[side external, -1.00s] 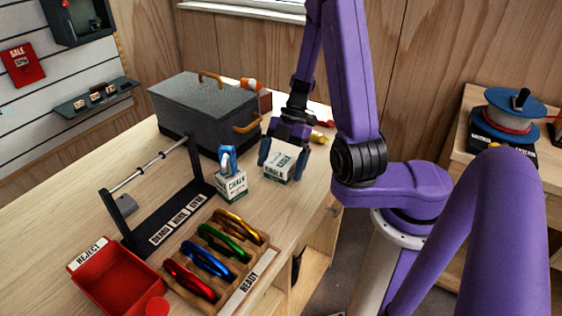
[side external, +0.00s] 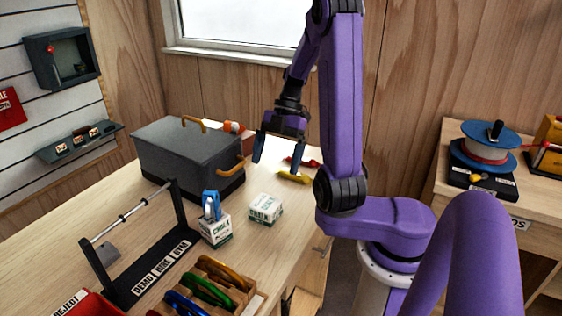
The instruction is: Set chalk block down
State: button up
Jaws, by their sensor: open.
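The chalk block (side external: 265,209) is a small white box with green print. It rests on the wooden bench, to the right of a second white chalk box (side external: 216,230) that has a blue clip-like item (side external: 211,205) on top. My gripper (side external: 276,162) is open and empty. It hangs above and behind the chalk block, clear of it, with its two blue fingers pointing down.
A grey lidded case (side external: 188,155) with orange handles stands behind. Yellow (side external: 294,177) and red (side external: 303,162) items lie right of the gripper. A black rail stand (side external: 150,268) and a wooden rack of coloured carabiners (side external: 212,285) are nearer the front.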

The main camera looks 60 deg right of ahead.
jog(key=shift+a+m+g+h, duration=1.2)
jog(key=shift+a+h, duration=0.9)
jog(key=shift+a, duration=2.2)
jog(key=s+a+m+t+h, duration=0.1)
jog(key=s+a+m+t, duration=0.1)
jog(key=s, duration=1.3)
jog(key=shift+s+a+r+m+t, duration=0.3)
jog(key=shift+s+a+r+m, duration=0.15)
jog(key=shift+a, duration=0.6)
jog(key=shift+w+f, duration=0.1)
